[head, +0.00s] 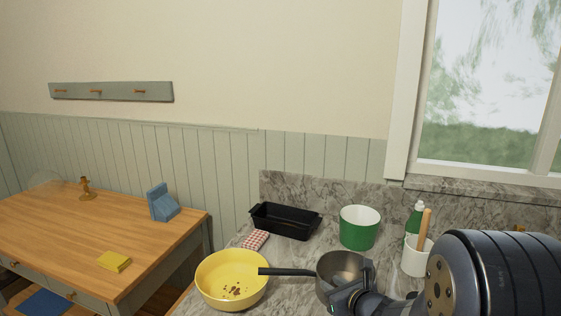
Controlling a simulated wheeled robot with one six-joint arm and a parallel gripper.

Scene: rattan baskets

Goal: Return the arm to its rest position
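My arm reaches in from the lower right of the head view, its large dark joint covering the right part of the counter. My gripper (347,296) is at the bottom, in front of the metal saucepan (340,265), and overlaps its lower right side. Its fingertips are small and dark against the pan, so I cannot tell whether they are open, shut or touching it. The saucepan's black handle points left over the rim of a yellow bowl (210,283), which has brown bits inside.
A black loaf tin (284,222), a red checked cloth (255,240), a green pot (358,232), a white utensil crock (415,262) and a green bottle (415,215) stand on the marble counter (292,256). A wooden table (60,235) is at left, a window at right.

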